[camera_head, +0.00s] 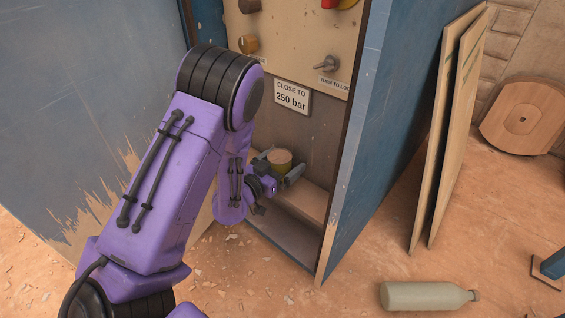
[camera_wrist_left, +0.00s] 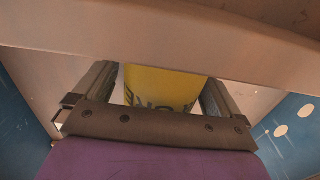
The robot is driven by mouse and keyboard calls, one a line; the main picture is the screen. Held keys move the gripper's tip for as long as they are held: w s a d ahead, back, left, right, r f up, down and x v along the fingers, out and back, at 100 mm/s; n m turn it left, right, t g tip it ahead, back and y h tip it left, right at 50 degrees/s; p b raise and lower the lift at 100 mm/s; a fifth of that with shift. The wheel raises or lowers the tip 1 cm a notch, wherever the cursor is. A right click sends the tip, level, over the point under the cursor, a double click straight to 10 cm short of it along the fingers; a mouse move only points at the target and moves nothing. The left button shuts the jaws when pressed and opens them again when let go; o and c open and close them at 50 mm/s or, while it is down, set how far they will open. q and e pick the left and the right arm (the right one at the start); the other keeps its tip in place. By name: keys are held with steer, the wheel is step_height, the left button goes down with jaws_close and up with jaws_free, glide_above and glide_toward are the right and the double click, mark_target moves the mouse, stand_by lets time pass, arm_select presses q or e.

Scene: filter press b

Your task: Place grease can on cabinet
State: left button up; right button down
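The grease can (camera_head: 280,161) is a short yellow cylinder with a tan top, inside the open cabinet (camera_head: 349,190) at its lower part. My left gripper (camera_head: 281,169) reaches into the cabinet with one finger on each side of the can and appears shut on it. In the left wrist view the yellow can (camera_wrist_left: 165,88) with dark lettering sits between the two fingers (camera_wrist_left: 160,85); a pale board edge hides part of it. The can shows above the cabinet's lower shelf (camera_head: 301,200); whether it touches the shelf I cannot tell. My right gripper is not in view.
A panel (camera_head: 290,50) with knobs and a "250 bar" sign (camera_head: 291,98) is above the can. The cabinet's blue side wall stands close on the right. Boards (camera_head: 450,130) lean beside it. A bottle (camera_head: 425,296) lies on the debris-strewn floor.

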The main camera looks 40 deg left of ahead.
arm_select(q)
steer(key=shift+r, duration=0.15)
steer(key=shift+s+p, duration=0.3)
steer(key=s+p, duration=0.1)
steer(key=s, duration=1)
steer(key=s+d+f+m+g, duration=0.1)
steer(key=s+f+g, duration=0.35)
steer(key=f, duration=0.45)
steer(key=s+d+f+m+g, duration=0.1)
steer(key=s+d+f+g, duration=0.1)
steer(key=s+f+g, duration=0.5)
steer(key=s+f+n+g+y, duration=0.1)
steer(key=s+f+n+g, duration=0.1)
steer(key=s+f+g, duration=0.2)
steer(key=s+f+n+g+y, duration=0.1)
steer(key=s+f+g, duration=0.3)
steer(key=s, duration=0.6)
steer(key=shift+d+n+g+y, duration=0.3)
steer(key=shift+n+g, duration=0.1)
steer(key=shift+g, duration=0.05)
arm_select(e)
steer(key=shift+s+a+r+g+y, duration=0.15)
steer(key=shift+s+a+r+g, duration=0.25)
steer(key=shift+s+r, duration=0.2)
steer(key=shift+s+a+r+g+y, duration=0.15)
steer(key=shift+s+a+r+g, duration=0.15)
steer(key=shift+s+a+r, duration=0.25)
